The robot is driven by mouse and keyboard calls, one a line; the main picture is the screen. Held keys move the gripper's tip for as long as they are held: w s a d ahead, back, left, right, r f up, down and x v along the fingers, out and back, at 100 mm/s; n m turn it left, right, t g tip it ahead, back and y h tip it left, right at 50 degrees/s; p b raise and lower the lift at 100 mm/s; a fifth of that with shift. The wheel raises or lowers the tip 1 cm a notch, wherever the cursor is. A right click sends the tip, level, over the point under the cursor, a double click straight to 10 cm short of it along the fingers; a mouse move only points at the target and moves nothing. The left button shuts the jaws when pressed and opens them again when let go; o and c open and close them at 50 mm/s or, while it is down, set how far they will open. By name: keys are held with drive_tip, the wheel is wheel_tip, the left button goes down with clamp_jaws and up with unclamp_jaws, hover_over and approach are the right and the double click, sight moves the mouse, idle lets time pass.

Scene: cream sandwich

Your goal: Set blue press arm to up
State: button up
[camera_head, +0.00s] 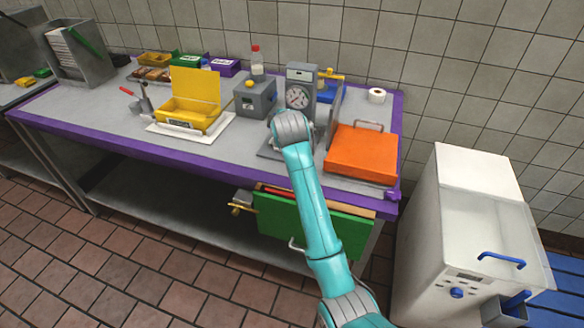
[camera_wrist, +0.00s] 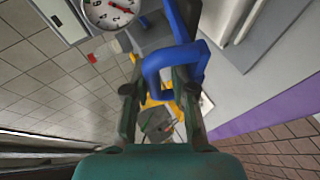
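The blue press arm (camera_wrist: 168,58) is large in the wrist view, ending in a square loop handle close to my fingertips. My gripper (camera_wrist: 157,82) is open, its two dark green fingers wide apart. The handle's left part shows between the fingers, and the right finger overlaps the handle. Whether either finger touches it is unclear. In the head view, blue parts (camera_head: 328,92) show behind the grey dial scale (camera_head: 299,92). My gripper is hidden there by my teal arm, which reaches over the counter near the scale.
An orange lidded press (camera_head: 361,153) stands right of my arm, and a grey box (camera_head: 255,97) left of the scale. A yellow open box (camera_head: 190,112) is farther left. The scale's dial (camera_wrist: 110,12) is near the handle in the wrist view. A white machine (camera_head: 465,230) stands right.

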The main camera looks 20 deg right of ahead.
drive_tip(key=f, duration=0.1)
drive_tip(key=f+t, duration=0.1)
drive_tip(key=s+a+f, duration=0.1)
drive_tip(key=shift+s+n+t+h, duration=0.1)
drive_tip(key=shift+n+t+h, duration=0.2)
drive_tip(key=shift+h, duration=0.1)
drive_tip(key=shift+s+a+f+t+h, duration=0.15)
drive_tip(key=shift+f+t, duration=0.2)
drive_tip(key=shift+f, duration=0.2)
drive_tip(key=shift+s+f+t+h, duration=0.15)
drive_tip(key=shift+f+t, duration=0.2)
drive_tip(key=shift+f, duration=0.2)
drive_tip(key=s, duration=1.3)
drive_tip(key=shift+s+a+f, duration=0.15)
drive_tip(key=shift+a+f, duration=0.15)
